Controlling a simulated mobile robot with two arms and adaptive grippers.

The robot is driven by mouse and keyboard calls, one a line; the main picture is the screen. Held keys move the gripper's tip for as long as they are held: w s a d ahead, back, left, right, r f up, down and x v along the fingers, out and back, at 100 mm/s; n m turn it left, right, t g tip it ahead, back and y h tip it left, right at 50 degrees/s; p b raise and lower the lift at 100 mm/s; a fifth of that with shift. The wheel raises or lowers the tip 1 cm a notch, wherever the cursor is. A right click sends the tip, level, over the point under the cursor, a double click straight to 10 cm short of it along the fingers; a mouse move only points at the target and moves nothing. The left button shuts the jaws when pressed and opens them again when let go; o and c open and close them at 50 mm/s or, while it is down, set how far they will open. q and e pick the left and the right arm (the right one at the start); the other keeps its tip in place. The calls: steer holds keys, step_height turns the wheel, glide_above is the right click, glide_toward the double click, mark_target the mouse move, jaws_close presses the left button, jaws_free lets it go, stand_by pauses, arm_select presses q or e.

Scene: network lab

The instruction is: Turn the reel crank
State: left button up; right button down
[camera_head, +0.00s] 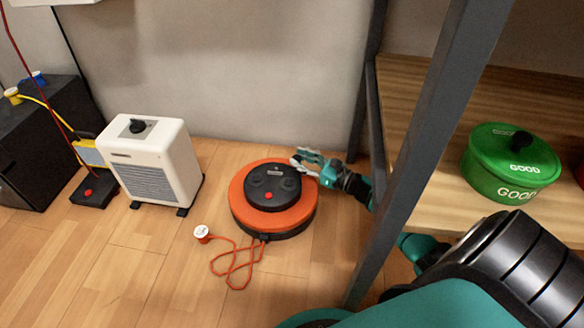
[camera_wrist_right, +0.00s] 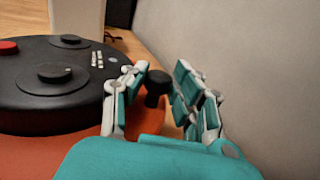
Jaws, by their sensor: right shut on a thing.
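The reel (camera_head: 300,212) lies flat on the wood floor in the head view, an orange disc with a black hub (camera_head: 272,186) on top. My right gripper (camera_head: 303,160) reaches its upper right edge from the right. In the right wrist view the black crank knob (camera_wrist_right: 158,80) stands between the fingers of my right gripper (camera_wrist_right: 160,72), which is shut on it. The black hub (camera_wrist_right: 50,85) is at the left there, with round black dials and a red button. The rest of the crank is hidden behind the gripper. My left gripper is not in view.
An orange cord with a plug (camera_head: 202,232) lies in front of the reel. A white heater (camera_head: 152,160) stands left. A grey shelf post (camera_head: 425,130) is close to my right arm; a green pot (camera_head: 508,165) sits on the shelf. The wall (camera_head: 250,60) is behind.

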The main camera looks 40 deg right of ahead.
steer(key=shift+w+d, duration=0.5)
steer(key=shift+w, duration=0.1)
steer(key=c, duration=1.3)
jaws_free()
steer(key=shift+d+h, duration=0.1)
steer(key=shift+h, duration=0.2)
steer(key=shift+c, duration=0.2)
steer(key=shift+s, duration=0.1)
steer(key=v, duration=1.2)
steer(key=shift+f, duration=0.1)
